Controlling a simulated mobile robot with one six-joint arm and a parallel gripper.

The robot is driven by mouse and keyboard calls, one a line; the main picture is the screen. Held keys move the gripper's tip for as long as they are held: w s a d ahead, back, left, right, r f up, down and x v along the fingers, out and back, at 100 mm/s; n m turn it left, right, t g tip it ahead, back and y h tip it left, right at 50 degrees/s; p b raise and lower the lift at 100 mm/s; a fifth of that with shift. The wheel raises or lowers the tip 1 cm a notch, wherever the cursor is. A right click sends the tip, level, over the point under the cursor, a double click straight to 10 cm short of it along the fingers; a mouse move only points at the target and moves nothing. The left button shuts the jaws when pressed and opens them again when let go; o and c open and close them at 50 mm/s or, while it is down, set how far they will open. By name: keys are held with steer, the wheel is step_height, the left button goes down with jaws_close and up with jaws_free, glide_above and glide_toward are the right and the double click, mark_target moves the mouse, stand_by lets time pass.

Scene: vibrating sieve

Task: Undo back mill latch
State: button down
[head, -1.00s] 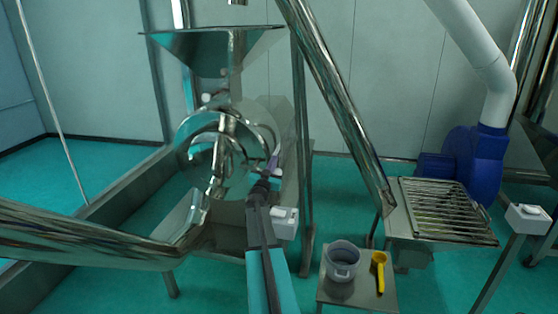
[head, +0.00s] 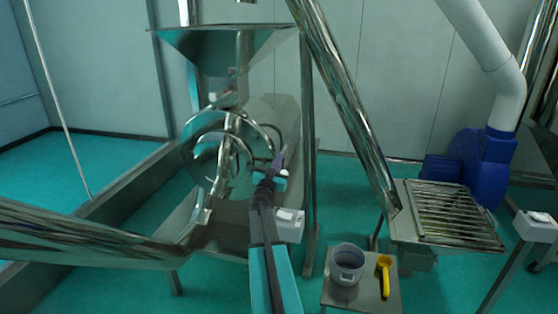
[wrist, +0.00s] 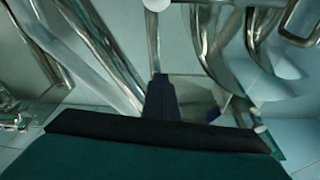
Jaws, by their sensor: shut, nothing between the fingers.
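The mill is a shiny steel machine with a round drum (head: 205,158) under a square hopper (head: 222,48). A curved bar (head: 271,128) shows at the drum's right side. I cannot tell which part is the back latch, or its state. My gripper (head: 279,163) is shut and empty at the right side of the drum, close to the mill; contact cannot be told. In the wrist view, the dark narrow fingers (wrist: 160,92) are together, with curved steel pipes (wrist: 262,45) beyond them.
A small steel table (head: 378,298) holds a grey pot (head: 347,264) and a yellow scoop (head: 385,275). A slanted steel tube (head: 350,110) and a thin upright post (head: 308,150) stand right of the mill. A grated tray (head: 455,213) and blue blower (head: 478,165) are farther right.

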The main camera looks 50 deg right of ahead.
steer(key=s+r+b+v, duration=0.1)
steer(key=b+v, duration=0.3)
steer(key=v, duration=1.1)
steer(key=shift+a+r, duration=0.15)
steer(key=shift+a, duration=0.25)
steer(key=shift+s, duration=0.1)
